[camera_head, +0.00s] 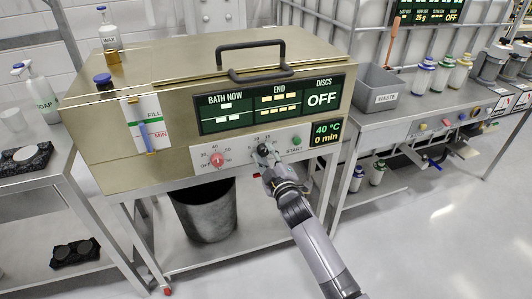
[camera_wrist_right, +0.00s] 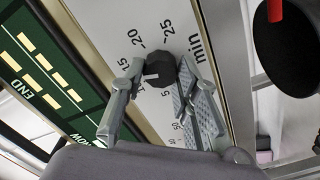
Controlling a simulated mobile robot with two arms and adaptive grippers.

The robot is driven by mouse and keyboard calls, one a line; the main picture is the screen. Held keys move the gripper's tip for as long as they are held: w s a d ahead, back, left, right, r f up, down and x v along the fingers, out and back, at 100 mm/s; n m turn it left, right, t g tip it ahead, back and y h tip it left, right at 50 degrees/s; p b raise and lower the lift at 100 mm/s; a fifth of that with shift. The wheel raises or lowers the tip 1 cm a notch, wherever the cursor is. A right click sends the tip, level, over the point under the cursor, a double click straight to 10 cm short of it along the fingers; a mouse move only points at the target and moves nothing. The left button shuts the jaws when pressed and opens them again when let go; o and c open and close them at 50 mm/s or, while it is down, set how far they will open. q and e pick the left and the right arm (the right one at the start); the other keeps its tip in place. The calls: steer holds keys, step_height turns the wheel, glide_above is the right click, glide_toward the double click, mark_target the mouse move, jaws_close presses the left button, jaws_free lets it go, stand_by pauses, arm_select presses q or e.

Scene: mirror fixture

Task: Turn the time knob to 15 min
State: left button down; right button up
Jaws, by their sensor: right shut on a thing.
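The time knob (camera_head: 263,150) is a small dark knob on the white strip at the front of the metal bath machine. Marks 20 and 25 and the word min show on the dial, and the 15 is partly hidden by a finger. My right gripper (camera_head: 268,161) is shut on the knob, with its fingers (camera_wrist_right: 160,95) on both sides of it. The small display (camera_head: 327,132) reads 40 °C and 0 min. My left gripper is not in view.
A red knob (camera_head: 217,160) is left of the time knob, and a green start button (camera_head: 297,140) is to its right. A dark bin (camera_head: 205,212) stands under the machine. A grey waste box (camera_head: 379,92) sits on the bench at the right.

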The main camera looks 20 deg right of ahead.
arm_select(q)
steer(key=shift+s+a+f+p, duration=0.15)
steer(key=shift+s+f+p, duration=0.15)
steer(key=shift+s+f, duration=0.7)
arm_select(e)
steer(key=shift+m, duration=0.9)
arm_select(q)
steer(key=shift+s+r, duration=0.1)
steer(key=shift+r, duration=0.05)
arm_select(e)
steer(key=shift+f, duration=0.1)
steer(key=o, duration=1.2)
steer(key=shift+c, duration=0.2)
steer(key=s, duration=1.2)
steer(key=shift+d, duration=0.25)
